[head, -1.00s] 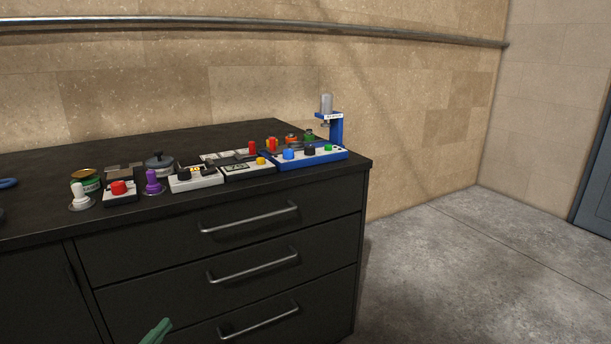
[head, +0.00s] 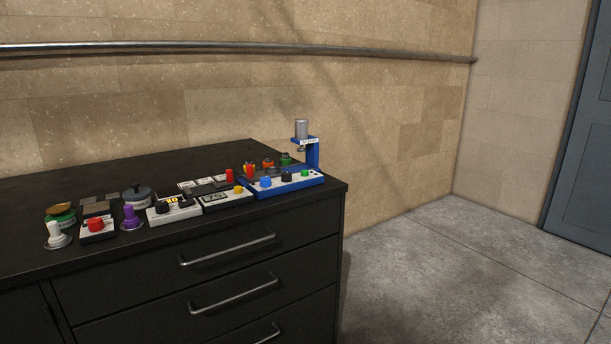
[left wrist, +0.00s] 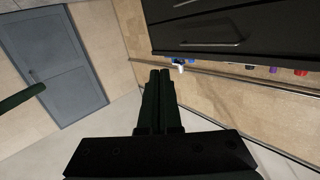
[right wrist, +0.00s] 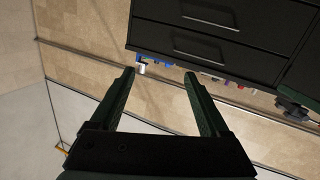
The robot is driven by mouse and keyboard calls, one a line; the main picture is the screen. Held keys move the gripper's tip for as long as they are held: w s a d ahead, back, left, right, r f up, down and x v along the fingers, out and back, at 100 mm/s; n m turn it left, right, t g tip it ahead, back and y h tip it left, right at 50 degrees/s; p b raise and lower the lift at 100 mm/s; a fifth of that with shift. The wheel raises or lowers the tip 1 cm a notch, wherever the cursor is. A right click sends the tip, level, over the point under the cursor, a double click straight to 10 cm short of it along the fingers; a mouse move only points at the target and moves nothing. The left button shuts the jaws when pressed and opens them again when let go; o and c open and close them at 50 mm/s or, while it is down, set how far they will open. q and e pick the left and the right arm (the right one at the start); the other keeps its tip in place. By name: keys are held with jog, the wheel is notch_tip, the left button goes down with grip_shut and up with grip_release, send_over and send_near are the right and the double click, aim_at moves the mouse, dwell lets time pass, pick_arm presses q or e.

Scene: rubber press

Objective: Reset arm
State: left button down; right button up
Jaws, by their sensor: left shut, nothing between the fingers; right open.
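My left gripper (left wrist: 160,75) shows in the left wrist view with its two dark green fingers together and nothing between them. My right gripper (right wrist: 160,75) shows in the right wrist view with its fingers wide apart and empty. Neither gripper is in the head view. Both are away from the counter and touch nothing that I can see. The blue press (head: 296,181) with its grey cylinder stands at the right end of the black counter (head: 100,179). It also shows, small, in the left wrist view (left wrist: 182,61) and the right wrist view (right wrist: 142,62).
Along the counter front stand a white knob (head: 56,234), a red button box (head: 97,229), a purple knob (head: 131,217) and several control boxes. Drawer handles (head: 228,248) stick out below. A rail (head: 240,46) runs along the wall. Free floor (head: 420,270) lies right of the counter.

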pick_arm(q)
jog(key=s+a+f+n+g+y+p, duration=0.2)
jog(key=s+f+g+p, duration=0.2)
jog(key=p, duration=1.2)
jog(key=s+g, duration=0.3)
jog(key=s, duration=0.2)
pick_arm(e)
jog(key=s+d+f+m+g+h, duration=0.1)
jog(key=s+f+m+g+h, duration=0.1)
jog(key=s+f+g, duration=0.2)
jog(key=s+g, duration=0.3)
jog(key=s, duration=0.2)
jog(key=shift+d+m, duration=0.3)
jog(key=shift+d, duration=0.1)
jog(key=shift+s, duration=0.1)
